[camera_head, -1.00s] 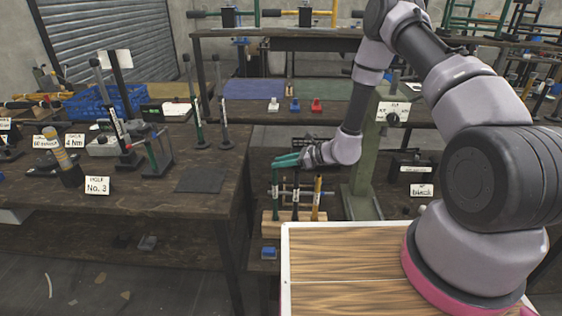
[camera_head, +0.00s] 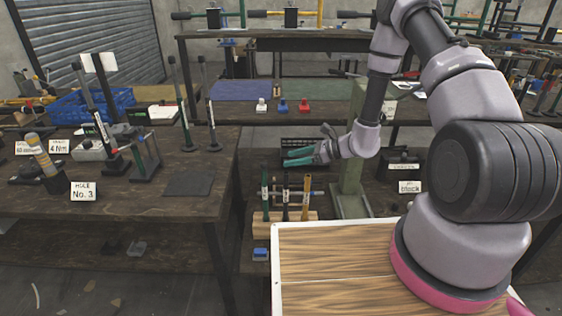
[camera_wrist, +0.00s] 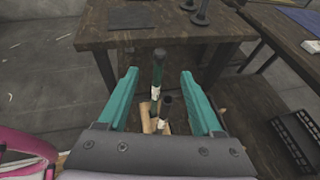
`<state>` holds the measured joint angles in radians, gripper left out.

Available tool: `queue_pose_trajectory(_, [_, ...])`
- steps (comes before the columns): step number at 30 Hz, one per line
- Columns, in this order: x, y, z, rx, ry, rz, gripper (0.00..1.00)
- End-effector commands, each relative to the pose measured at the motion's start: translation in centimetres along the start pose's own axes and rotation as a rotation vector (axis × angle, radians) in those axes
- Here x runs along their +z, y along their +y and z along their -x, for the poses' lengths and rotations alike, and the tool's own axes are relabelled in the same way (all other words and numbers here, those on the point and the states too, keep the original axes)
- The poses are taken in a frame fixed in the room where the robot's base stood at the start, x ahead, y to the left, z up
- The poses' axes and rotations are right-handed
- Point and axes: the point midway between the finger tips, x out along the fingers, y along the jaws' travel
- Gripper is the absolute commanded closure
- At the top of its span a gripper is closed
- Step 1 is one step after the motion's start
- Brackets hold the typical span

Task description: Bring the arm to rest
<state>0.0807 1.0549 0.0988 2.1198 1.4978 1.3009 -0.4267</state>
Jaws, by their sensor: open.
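My gripper (camera_head: 298,157) has two teal fingers and hangs in the free air in front of the benches, at the end of my bent arm. In the wrist view (camera_wrist: 159,74) the fingers are wide apart with nothing held between them. A wooden rack (camera_head: 262,229) with upright-handled tools stands lower down. A green handle (camera_wrist: 157,76) from it shows in the gap between the fingers in the wrist view, beyond and apart from them. A shorter black handle (camera_wrist: 166,106) stands beside it.
The left bench (camera_head: 150,205) carries stands, a blue crate (camera_head: 75,108) and a "HOLE No. 3" card (camera_head: 84,191). A back bench (camera_head: 240,112) holds white, blue and red blocks. A green post (camera_head: 352,180) stands just right of my gripper. A wood-topped surface (camera_head: 330,270) is in front.

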Motion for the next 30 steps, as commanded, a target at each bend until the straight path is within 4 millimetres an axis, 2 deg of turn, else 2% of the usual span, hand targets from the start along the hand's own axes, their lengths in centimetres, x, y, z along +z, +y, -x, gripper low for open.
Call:
queue_pose_trajectory(5, [0.0, 0.0, 1.4, 0.000, 0.000, 0.000, 0.33])
queue_pose_trajectory(17, [0.5, 0.0, 1.7, 0.005, 0.000, 0.011, 0.33])
queue_pose_trajectory(20, [2.4, -0.1, 2.4, 0.028, 0.001, 0.061, 0.33])
queue_pose_trajectory(25, [8.8, 0.7, 5.2, 0.115, 0.024, 0.244, 0.33])
queue_pose_trajectory(30, [14.9, 2.7, 9.0, 0.209, 0.083, 0.461, 0.33])
